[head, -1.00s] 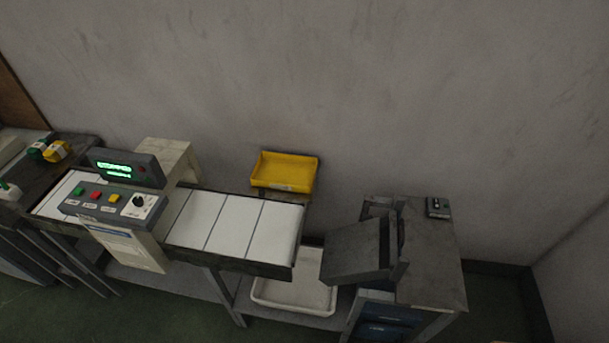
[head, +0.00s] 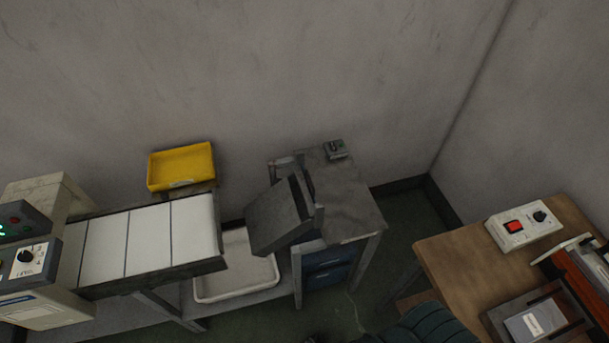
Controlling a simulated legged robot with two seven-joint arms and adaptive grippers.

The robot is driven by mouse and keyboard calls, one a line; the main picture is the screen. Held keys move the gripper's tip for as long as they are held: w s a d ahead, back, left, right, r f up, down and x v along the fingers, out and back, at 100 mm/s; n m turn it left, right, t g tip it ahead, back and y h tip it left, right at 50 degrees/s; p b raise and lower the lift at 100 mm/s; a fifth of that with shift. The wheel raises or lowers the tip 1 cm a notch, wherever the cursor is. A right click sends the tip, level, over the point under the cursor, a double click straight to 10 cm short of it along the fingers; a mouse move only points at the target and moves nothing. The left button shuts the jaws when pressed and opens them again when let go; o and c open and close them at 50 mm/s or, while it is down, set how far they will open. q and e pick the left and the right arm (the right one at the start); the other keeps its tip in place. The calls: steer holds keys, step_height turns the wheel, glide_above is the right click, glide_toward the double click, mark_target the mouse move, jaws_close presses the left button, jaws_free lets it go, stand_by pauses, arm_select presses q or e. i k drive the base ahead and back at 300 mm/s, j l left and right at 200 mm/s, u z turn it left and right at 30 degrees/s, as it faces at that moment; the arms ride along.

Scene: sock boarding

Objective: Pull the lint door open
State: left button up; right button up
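No part that I can clearly identify as the lint door shows in the head view. I cannot tell whether any of these is the lint door. Neither of my grippers is in view.
A conveyor with white panels (head: 150,240) runs at the left, with a yellow tray (head: 181,166) behind it and a white tray (head: 236,270) low beside it. A wooden table (head: 460,262) with a control box (head: 523,223) stands at the right. Green floor lies between cabinet and table.

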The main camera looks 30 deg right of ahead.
mark_target(317, 280)
steer(key=k+l+z, duration=0.1)
steer(key=k+z, duration=0.35)
steer(key=k+l+z, duration=0.25)
steer(key=k+z, duration=0.2)
steer(key=i+j+z, duration=0.35)
steer(key=i+j, duration=0.35)
steer(key=j, duration=0.05)
